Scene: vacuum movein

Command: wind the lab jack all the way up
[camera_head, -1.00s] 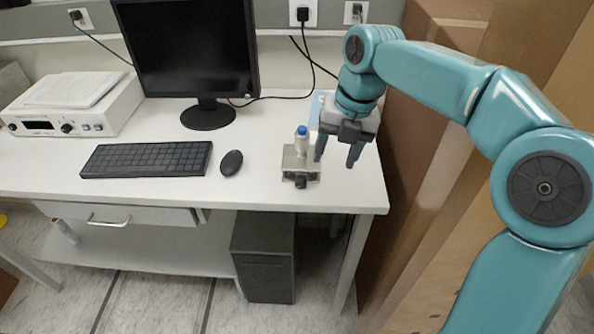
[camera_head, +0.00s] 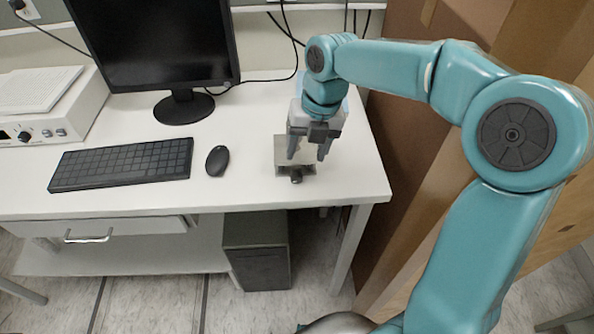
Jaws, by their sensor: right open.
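The lab jack (camera_head: 281,166) is a small grey metal stand near the right front of the white desk. Its dark knob (camera_head: 296,177) faces the front edge. My right gripper (camera_head: 307,157) is open, fingers pointing down, over the right part of the jack and behind the knob. I cannot tell whether a finger touches the jack. The blue-capped vial seen earlier on the jack is hidden, or nearly so, behind my gripper. My left gripper is not in view.
A black mouse (camera_head: 217,160), a keyboard (camera_head: 122,163) and a monitor (camera_head: 176,107) stand left of the jack. A white instrument (camera_head: 60,125) is at the far left. Brown cardboard (camera_head: 412,130) rises beside the desk's right edge. The desk (camera_head: 240,187) is clear between mouse and jack.

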